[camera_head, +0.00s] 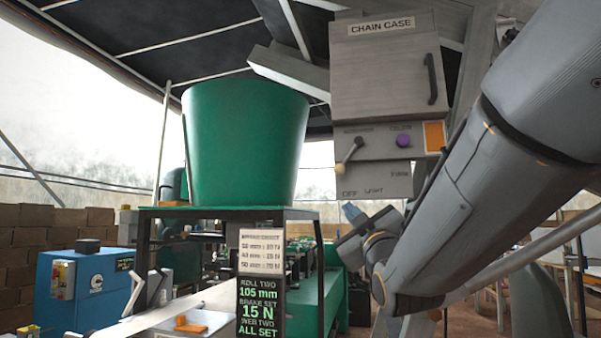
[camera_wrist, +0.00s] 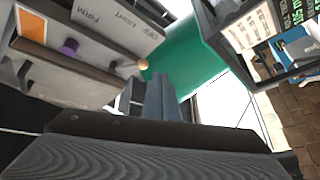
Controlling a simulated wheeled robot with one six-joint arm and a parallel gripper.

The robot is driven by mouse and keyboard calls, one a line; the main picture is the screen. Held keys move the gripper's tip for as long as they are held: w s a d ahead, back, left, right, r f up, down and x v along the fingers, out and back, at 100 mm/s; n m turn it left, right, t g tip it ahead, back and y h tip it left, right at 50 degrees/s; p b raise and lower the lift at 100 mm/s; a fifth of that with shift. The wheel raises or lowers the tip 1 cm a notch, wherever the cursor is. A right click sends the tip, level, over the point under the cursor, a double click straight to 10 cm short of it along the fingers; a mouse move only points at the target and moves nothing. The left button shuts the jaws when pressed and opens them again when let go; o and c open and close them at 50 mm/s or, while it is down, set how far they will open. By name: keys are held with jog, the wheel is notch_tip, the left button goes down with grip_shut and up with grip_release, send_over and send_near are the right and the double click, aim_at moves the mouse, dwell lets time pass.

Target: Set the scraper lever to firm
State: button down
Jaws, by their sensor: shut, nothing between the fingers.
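The scraper lever (camera_head: 349,154) is on the grey panel under the chain case, a short arm with a pale tan ball tip. It slants down-left, its ball on the side of the OFF mark; LIGHT and FIRM marks lie further right on the label plate (camera_head: 378,181). In the wrist view the lever's ball (camera_wrist: 143,64) shows just beyond my fingers, near OFF, with the plate upside down. My gripper (camera_head: 350,211) is below the plate, apart from the lever. Its fingers (camera_wrist: 160,93) are shut and empty.
A purple knob (camera_head: 403,140) and an orange patch (camera_head: 434,137) sit right of the lever. The chain case (camera_head: 380,75) with a black handle is above. A big green tub (camera_head: 240,140) stands left on a dark frame. A sign (camera_head: 258,305) hangs below it.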

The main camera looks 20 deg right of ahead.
notch_tip(320, 180, up, 3)
jog(key=s+d, duration=0.1)
jog(key=s, duration=0.1)
jog(key=p, duration=0.4)
send_near(341, 171)
jog(key=shift+t+h, duration=0.3)
jog(key=shift+t, duration=0.1)
jog(key=x, duration=0.6)
jog(key=shift+w+f, duration=0.2)
jog(key=shift+w, duration=0.2)
jog(key=shift+a, duration=0.1)
jog(key=shift+b, duration=0.4)
